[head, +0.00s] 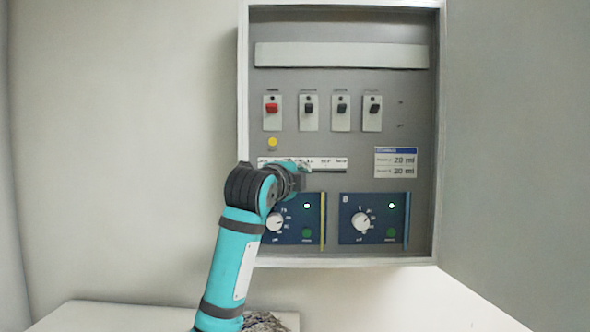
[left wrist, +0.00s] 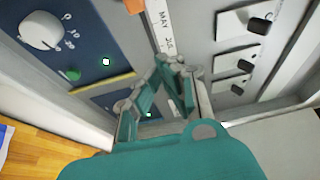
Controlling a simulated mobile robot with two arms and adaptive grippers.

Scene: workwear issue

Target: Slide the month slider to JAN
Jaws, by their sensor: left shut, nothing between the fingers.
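The month slider's white scale strip (head: 330,163) runs level across the grey panel, below the switches. In the left wrist view the strip (left wrist: 166,32) shows the letters MAY and JUL. My left gripper (head: 306,168) is in front of the strip and covers part of it. In the left wrist view the gripper (left wrist: 168,62) is shut and empty, its fingertips close to the strip by JUL. I cannot clearly make out the slider's knob or which month it marks. My right gripper is not in view.
A red switch (head: 271,108) and several black switches (head: 342,109) sit above the strip, with a yellow button (head: 272,142). Two blue dial modules (head: 375,232) are below it. A label (head: 396,162) is at the right. The cabinet frame (head: 440,120) stands out around the panel.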

